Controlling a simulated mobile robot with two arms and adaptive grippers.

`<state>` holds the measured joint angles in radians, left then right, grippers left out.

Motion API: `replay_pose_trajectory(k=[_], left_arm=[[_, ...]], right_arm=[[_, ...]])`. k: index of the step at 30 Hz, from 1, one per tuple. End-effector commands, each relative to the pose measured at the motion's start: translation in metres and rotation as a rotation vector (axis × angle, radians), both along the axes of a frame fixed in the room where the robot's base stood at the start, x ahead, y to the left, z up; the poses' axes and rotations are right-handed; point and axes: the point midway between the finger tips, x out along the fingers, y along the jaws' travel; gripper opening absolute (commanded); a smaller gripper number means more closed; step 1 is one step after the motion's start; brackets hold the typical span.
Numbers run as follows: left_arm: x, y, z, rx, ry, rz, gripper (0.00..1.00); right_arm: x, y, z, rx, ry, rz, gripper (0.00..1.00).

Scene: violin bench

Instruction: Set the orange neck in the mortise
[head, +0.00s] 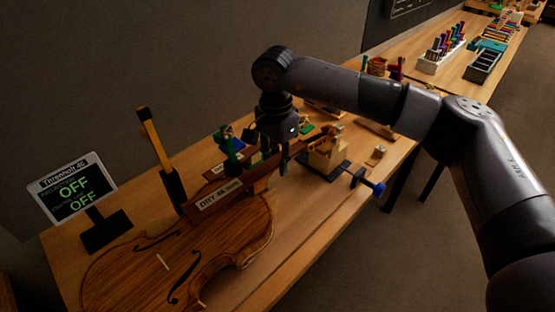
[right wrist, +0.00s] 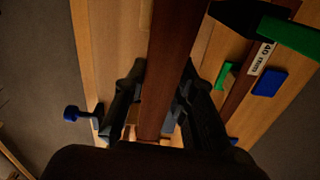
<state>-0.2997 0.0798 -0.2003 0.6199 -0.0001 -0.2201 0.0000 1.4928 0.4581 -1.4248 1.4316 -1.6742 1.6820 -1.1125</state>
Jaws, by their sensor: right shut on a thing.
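My right gripper (head: 275,160) is shut on a long reddish-brown neck-like bar (head: 308,142). In the right wrist view the bar (right wrist: 165,70) runs between my two fingers (right wrist: 163,105). In the head view it slants toward the upper end of the violin body (head: 220,262), which lies on the bench at the lower left. An orange block (head: 262,185) shows under the bar near the violin's end; I cannot tell if they are joined. The mortise is hidden. My left gripper is not in view.
A labelled bar (head: 220,194) crosses near the violin. A yellow-and-black upright (head: 153,138) and an OFF display (head: 76,190) stand at left. A wooden block fixture (head: 326,152) with a blue-knobbed clamp (head: 378,188) sits at the bench edge. The bench front right of the violin is clear.

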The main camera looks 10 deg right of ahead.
Motion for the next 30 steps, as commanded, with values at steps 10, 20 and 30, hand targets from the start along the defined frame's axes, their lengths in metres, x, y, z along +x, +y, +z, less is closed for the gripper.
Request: replay_pose_trajectory(k=[10,20,30], left_arm=[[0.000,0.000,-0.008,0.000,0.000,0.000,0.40],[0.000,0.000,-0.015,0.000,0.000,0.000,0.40],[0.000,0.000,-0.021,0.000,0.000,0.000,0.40]], right_arm=[[0.000,0.000,-0.009,0.000,0.000,0.000,0.00],[0.000,0.000,-0.019,0.000,0.000,0.000,0.00],[0.000,0.000,-0.026,0.000,0.000,0.000,0.00]])
